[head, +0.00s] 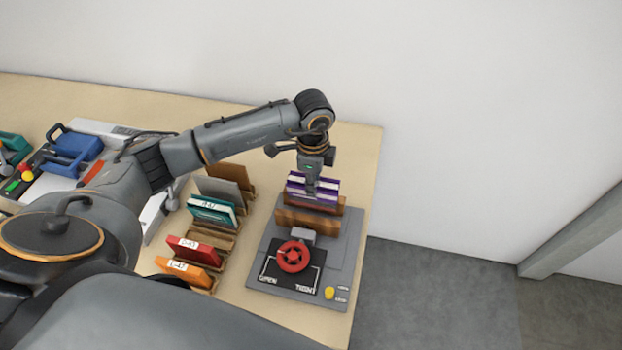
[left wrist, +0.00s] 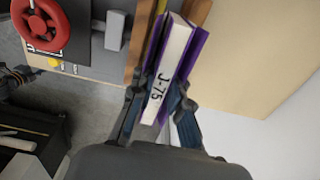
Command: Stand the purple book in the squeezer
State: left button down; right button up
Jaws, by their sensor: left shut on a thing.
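The purple book (head: 298,189), with a white spine label, stands upright at the squeezer's wooden boards. In the left wrist view the book (left wrist: 178,62) shows the label "J-75" and lies between two wooden boards. My left gripper (head: 313,180) is shut on the book from above, one finger on each side. The squeezer (head: 345,240) has a grey base, a front wooden board (head: 307,222) and a red handwheel (head: 293,257) marked OPEN and TIGHT. Whether the book's lower edge touches the base is hidden. My right gripper is not in view.
A wooden rack left of the squeezer holds a teal book (head: 212,211), a red book (head: 194,250), an orange book (head: 186,271) and a grey one (head: 225,188). The table ends just right of the squeezer.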

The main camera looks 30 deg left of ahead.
pick_arm(q)
notch_tip(320, 180, down, 2)
jog(key=shift+w+a+f+b, duration=0.15)
jog(key=shift+f+b, duration=0.1)
jog(key=shift+b, duration=0.4)
notch_tip(320, 180, down, 3)
jog(key=shift+a+r+b, duration=0.15)
jog(key=shift+b, duration=0.85)
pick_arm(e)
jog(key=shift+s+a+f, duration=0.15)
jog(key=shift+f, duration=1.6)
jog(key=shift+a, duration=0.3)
pick_arm(q)
jog(key=shift+f+b, duration=0.4)
jog(key=shift+f, duration=0.25)
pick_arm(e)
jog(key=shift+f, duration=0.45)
pick_arm(q)
jog(key=c, duration=1.6)
grip_release()
jog(key=shift+o, duration=0.2)
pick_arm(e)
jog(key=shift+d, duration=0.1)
pick_arm(q)
jog(key=shift+r, duration=0.1)
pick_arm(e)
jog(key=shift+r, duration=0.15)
